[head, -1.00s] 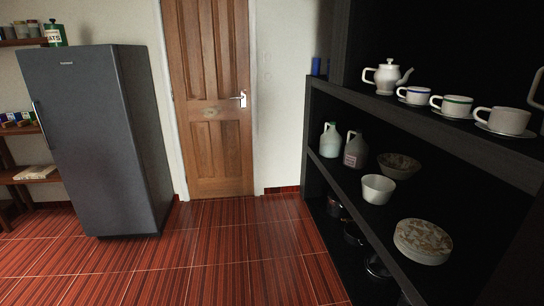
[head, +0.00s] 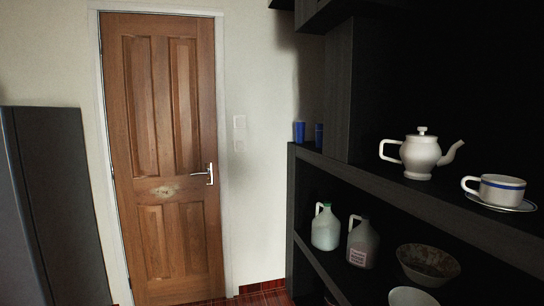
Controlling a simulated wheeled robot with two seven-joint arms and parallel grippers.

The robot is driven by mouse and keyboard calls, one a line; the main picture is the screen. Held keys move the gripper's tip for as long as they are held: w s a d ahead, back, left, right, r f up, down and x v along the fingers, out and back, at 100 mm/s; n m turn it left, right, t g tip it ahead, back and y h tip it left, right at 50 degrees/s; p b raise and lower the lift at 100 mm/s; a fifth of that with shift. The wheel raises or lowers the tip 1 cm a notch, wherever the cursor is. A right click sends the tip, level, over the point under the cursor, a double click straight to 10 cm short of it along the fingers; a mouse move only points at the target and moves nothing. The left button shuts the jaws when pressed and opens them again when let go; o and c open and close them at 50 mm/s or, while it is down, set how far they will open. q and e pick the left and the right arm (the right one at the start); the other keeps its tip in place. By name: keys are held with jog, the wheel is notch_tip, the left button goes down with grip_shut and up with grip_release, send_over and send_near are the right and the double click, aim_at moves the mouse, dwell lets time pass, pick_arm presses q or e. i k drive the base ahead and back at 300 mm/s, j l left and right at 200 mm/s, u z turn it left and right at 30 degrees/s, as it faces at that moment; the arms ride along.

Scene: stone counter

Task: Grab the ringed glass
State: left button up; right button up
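No glass that I can make out as ringed shows in the head view. Two small dark blue cups or glasses stand at the far left end of the shelf's upper board: a left one (head: 299,131) and a right one (head: 319,135). They are too small and dark to tell whether either carries rings. Neither of my grippers is in view.
The dark shelf unit (head: 345,168) fills the right side. A white teapot (head: 421,156) and a blue-banded cup (head: 500,189) stand on its upper board. Jugs (head: 326,229) and bowls (head: 428,264) stand below. A wooden door (head: 165,150) and grey fridge (head: 55,210) are left.

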aim_at(318, 127)
jog(key=i+j+z, duration=0.25)
jog(key=i, duration=0.15)
jog(key=i+j+z, duration=0.25)
jog(key=i, duration=0.15)
jog(key=i+j+z, duration=0.4)
jog(key=i, duration=0.2)
jog(key=i+j+z, duration=0.85)
jog(key=i+j, duration=0.1)
jog(key=j, duration=0.1)
